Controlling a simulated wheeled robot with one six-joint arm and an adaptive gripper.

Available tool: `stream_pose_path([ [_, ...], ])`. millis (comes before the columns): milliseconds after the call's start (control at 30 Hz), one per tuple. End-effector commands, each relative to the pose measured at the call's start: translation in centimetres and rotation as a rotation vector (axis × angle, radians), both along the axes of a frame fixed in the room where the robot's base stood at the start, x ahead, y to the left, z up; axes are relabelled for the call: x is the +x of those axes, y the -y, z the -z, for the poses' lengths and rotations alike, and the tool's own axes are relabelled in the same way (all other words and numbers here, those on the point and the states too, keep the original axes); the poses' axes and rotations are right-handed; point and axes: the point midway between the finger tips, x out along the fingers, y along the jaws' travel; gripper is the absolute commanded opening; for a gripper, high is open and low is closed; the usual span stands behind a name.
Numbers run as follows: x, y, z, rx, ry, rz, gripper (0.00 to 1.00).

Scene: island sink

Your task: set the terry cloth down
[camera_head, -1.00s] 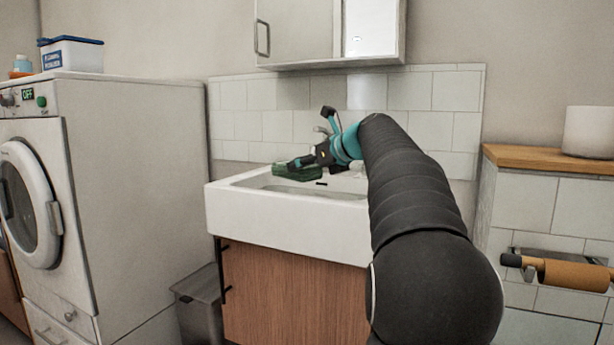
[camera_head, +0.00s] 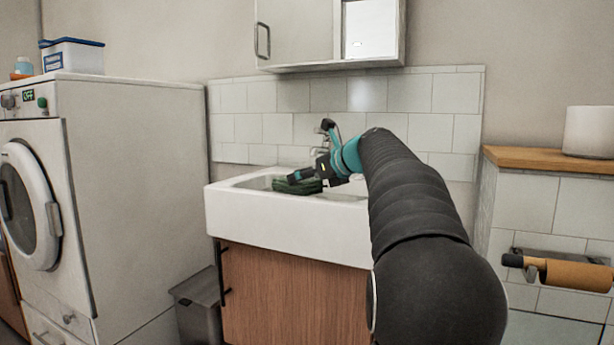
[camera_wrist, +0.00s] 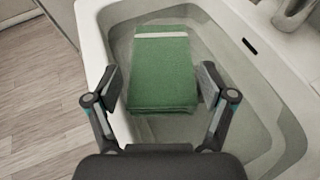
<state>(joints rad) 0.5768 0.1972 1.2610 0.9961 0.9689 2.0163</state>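The terry cloth (camera_wrist: 161,72) is a folded green block with a white stripe near its far end. In the wrist view it lies flat inside the white sink basin (camera_wrist: 95,50). My gripper (camera_wrist: 160,84) is spread wide, one finger on each side of the cloth. A gap shows at the left finger; the right finger is close to the cloth's edge, and contact there is unclear. In the head view the cloth (camera_head: 297,187) sits low in the sink (camera_head: 285,222), partly behind my gripper (camera_head: 303,175).
A tap (camera_wrist: 294,12) stands at the sink's back, close to my gripper. A mirror cabinet (camera_head: 330,35) hangs above. A washing machine (camera_head: 130,190) stands left, a bin (camera_head: 200,305) beside the sink cabinet, and a wooden-topped tiled ledge (camera_head: 530,157) right.

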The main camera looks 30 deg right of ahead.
Motion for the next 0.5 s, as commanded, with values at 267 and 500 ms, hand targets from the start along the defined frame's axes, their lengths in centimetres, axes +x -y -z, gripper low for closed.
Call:
stream_pose_path([
  [267,-0.01,-0.01,-0.01,0.000,0.000,0.000,1.00],
  [500,0.01,-0.01,-0.92,-0.001,0.001,-0.002,1.00],
])
